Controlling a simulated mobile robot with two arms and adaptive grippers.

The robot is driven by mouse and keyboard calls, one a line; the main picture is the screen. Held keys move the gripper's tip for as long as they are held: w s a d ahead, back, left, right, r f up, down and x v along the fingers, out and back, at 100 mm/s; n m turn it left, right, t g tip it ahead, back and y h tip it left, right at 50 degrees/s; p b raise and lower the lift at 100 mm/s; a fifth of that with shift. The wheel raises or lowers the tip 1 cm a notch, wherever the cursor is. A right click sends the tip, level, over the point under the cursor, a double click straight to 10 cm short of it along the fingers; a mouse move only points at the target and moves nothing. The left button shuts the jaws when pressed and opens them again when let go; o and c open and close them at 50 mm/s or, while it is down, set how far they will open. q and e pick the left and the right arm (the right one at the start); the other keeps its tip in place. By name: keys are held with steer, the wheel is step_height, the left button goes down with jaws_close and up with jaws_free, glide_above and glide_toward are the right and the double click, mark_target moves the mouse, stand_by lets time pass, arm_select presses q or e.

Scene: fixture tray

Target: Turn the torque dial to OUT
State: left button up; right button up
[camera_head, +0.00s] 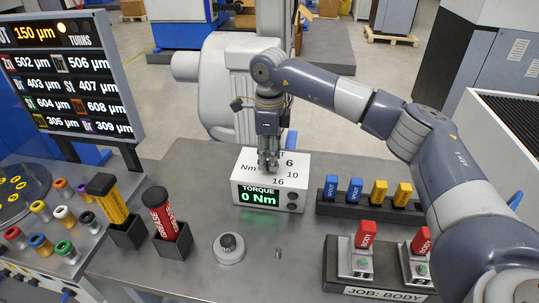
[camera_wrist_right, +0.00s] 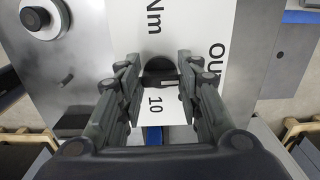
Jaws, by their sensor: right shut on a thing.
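The torque box (camera_head: 236,187) is a white case on the bench with a green display reading TORQUE 0 Nm. Its top carries the marks 6, 10, 16, Nm and a partly covered OUT. The right gripper (camera_head: 268,168) comes down from above onto the box's top and hides the dial in the head view. In the right wrist view, the black dial (camera_wrist_right: 158,72) sits between the two fingers of the right gripper (camera_wrist_right: 160,82), which is shut on it. Parts of OUT, Nm and 10 show around it; the dial's pointer is hard to make out. The left gripper is not in view.
A round knob on a grey base (camera_head: 229,245) stands in front of the box. A rack of blue and yellow pieces (camera_head: 368,208) and the JOB: BODY fixture (camera_head: 385,290) are at right. Black holders with yellow and red tools (camera_head: 172,242) stand left. A readout screen (camera_head: 70,80) rises behind.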

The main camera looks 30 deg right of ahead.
steer(key=o, duration=1.1)
steer(key=shift+c, duration=0.2)
steer(key=shift+r, duration=0.1)
step_height(320, 180, up, 12)
